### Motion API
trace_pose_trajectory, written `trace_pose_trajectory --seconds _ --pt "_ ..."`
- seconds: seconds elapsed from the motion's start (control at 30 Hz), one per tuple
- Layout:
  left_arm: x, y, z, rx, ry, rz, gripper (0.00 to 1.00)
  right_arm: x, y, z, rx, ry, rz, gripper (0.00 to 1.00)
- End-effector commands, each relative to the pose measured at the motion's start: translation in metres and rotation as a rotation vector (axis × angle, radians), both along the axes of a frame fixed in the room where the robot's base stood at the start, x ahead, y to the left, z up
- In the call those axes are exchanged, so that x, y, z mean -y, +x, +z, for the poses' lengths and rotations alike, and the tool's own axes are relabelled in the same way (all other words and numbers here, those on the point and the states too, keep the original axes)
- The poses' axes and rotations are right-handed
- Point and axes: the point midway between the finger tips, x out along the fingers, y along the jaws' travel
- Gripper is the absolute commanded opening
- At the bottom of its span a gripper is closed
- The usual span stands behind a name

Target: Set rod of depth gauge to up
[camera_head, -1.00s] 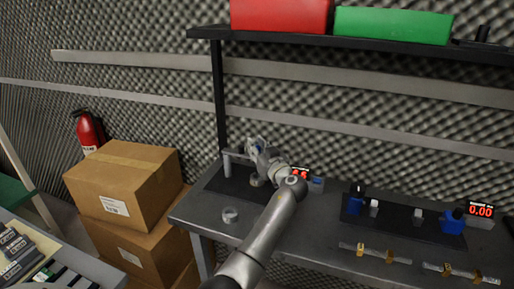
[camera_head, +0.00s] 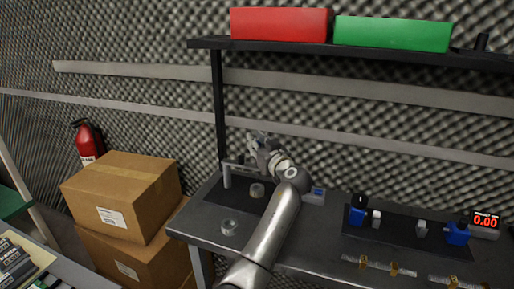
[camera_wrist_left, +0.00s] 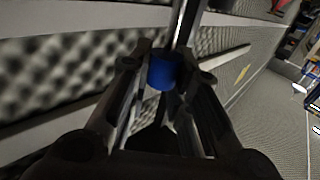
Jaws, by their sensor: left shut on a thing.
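The depth gauge stands at the left end of the grey bench, with a grey post (camera_head: 227,175) on a black mat. My left gripper (camera_head: 256,146) is at the gauge, above the mat, seen mostly from behind. In the left wrist view its fingers are closed around a blue cylindrical knob (camera_wrist_left: 162,73). A thin shiny metal rod (camera_wrist_left: 186,25) runs upward beside the knob. My arm and gripper hide much of the gauge. My right gripper is not in view.
A second device with blue parts (camera_head: 457,233) and a red 0.00 display (camera_head: 485,221) stands right. Cardboard boxes (camera_head: 120,195) stand left.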

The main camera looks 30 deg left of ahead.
Motion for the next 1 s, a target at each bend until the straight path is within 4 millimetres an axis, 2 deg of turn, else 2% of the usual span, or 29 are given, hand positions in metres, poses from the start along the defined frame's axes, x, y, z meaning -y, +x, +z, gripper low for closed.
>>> trace_pose_trajectory --seconds 0.07,0.1,0.23,0.27,0.53,0.67,0.77,1.0 --pt "0.000 0.000 0.005 0.008 0.005 -0.002 0.00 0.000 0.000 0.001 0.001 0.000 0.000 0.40" --pt "0.000 0.000 0.005 0.008 0.004 -0.002 0.24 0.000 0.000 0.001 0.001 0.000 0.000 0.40" --pt "0.000 0.000 0.004 0.007 0.004 -0.001 0.41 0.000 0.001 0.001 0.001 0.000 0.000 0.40" --pt "0.000 0.000 0.004 0.007 0.004 -0.001 0.42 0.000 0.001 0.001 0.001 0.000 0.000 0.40" --pt "0.000 0.000 0.003 0.005 0.003 -0.001 0.42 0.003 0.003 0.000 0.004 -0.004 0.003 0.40" --pt "0.007 -0.003 0.002 0.006 0.002 -0.002 0.42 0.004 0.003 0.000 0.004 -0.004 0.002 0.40" --pt "0.020 -0.011 0.002 0.005 0.000 -0.004 0.42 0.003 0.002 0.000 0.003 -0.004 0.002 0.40" --pt "0.064 -0.038 0.002 0.005 0.000 -0.004 0.42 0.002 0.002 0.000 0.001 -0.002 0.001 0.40"
